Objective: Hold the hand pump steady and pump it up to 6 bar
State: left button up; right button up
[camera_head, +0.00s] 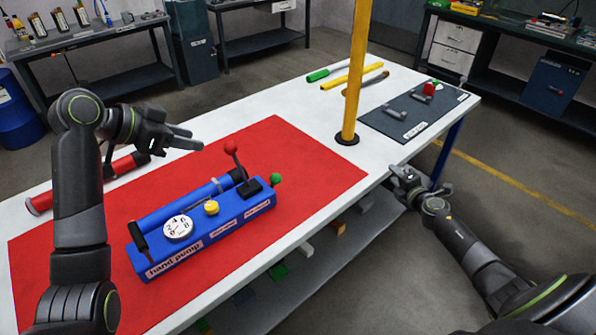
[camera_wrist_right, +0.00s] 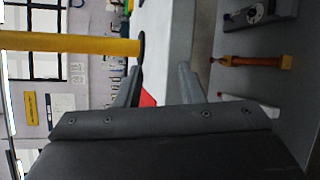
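The blue hand pump (camera_head: 222,216) lies on a red mat (camera_head: 310,165) on the white table. It has a white round gauge (camera_head: 178,228) with dark digits; its needle is too small to read. A lever with a red ball knob (camera_head: 231,147) stands up at its far end, and a black handle (camera_head: 140,236) is at its near end. My left gripper (camera_head: 195,139) is open and empty, above the mat's far left side, apart from the pump. My right gripper (camera_head: 421,187) is off the table's right edge, empty; its fingers show spread in the right wrist view (camera_wrist_right: 160,85).
A yellow post (camera_head: 355,75) rises from the table right of the mat. A red tube (camera_head: 90,183) lies at the left. A dark mat (camera_head: 395,122) holds small parts. The mat's right part is clear.

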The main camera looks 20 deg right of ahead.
jog(key=w+a+r+y, duration=0.1)
jog(key=r, duration=0.1)
jog(key=w+a+r+y, duration=0.1)
jog(key=a+r, duration=0.1)
jog(key=w+a+r+n+t+y, duration=0.1)
jog(key=a+r, duration=0.1)
jog(key=shift+w+a+r, duration=0.1)
jog(key=shift+a, duration=0.05)
jog(key=a+r+m+g+y, duration=0.1)
jog(key=a+r+y, duration=0.15)
jog(key=a, duration=0.35)
jog(key=a+r+m+y, duration=0.1)
jog(key=a+r+y, duration=0.15)
jog(key=a, duration=0.35)
jog(key=m+g+y, duration=0.4)
jog(key=m+g, duration=0.2)
jog(key=m, duration=0.1)
send_near(245, 176)
jog(key=x, duration=1.2)
jog(key=shift+w+a+f, duration=0.1)
jog(key=shift+w+f, duration=0.05)
jog(key=shift+w, duration=0.05)
grip_shut()
